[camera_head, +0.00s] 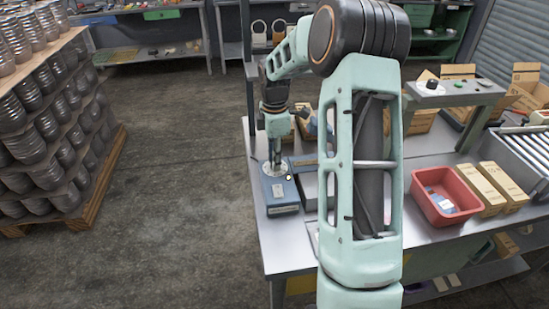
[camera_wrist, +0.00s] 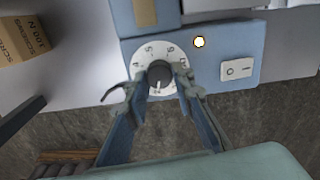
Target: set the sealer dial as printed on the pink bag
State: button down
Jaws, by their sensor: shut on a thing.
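The sealer (camera_head: 284,194) is a blue box at the left end of the metal table. Its round white dial (camera_wrist: 147,52) has dark figures around a black knob (camera_wrist: 159,74). A light mark on the knob points toward the picture's bottom; the figure there is hard to read. My gripper (camera_wrist: 160,87) is shut on the knob, one finger on each side of it. In the head view my gripper (camera_head: 275,165) reaches straight down onto the sealer. I cannot make out a pink bag for certain; my arm covers the middle of the table.
The sealer has a lit lamp (camera_wrist: 199,42) and a white rocker switch (camera_wrist: 237,69). A red bin (camera_head: 446,213) with small packets stands right of my arm, beside cardboard boxes (camera_head: 498,186). A screws box (camera_wrist: 20,38) lies left of the sealer in the wrist view.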

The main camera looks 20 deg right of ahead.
jog(key=c, duration=1.7)
grip_release()
jog(key=shift+o, duration=0.2)
notch_tip(320, 180, up, 12)
